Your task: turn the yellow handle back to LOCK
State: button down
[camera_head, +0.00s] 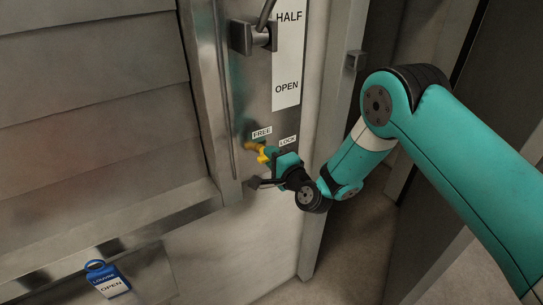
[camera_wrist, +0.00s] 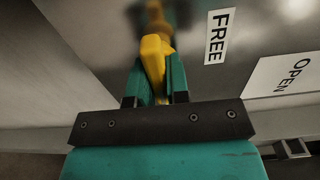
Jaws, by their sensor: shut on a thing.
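The yellow handle (camera_head: 262,152) sits on the metal panel just below the FREE label (camera_head: 262,132). The LOCK label (camera_head: 287,140) is to its right. In the wrist view the yellow handle (camera_wrist: 153,58) lies between the teal fingers of my gripper (camera_wrist: 155,80), which is shut on it. The FREE label (camera_wrist: 217,36) is right of the handle there. In the head view my gripper (camera_head: 274,156) meets the handle from the lower right and hides part of it. I cannot tell the handle's exact angle.
A dark lever (camera_head: 256,36) stands above, beside a HALF and OPEN scale (camera_head: 287,60). A door frame edge (camera_head: 335,100) is right of the panel. A louvred wall (camera_head: 90,90) is at left. A blue tag reading LOUVRE OPEN (camera_head: 107,279) hangs at lower left.

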jog(key=c, duration=1.1)
grip_release()
jog(key=shift+s+d+f+b, duration=0.15)
jog(key=shift+s+f+b, duration=0.1)
jog(key=shift+b, duration=0.3)
jog(key=b+v, duration=1.6)
jog(key=b, duration=0.5)
jog(key=shift+s+d+r, duration=0.25)
jog(key=shift+s, duration=0.05)
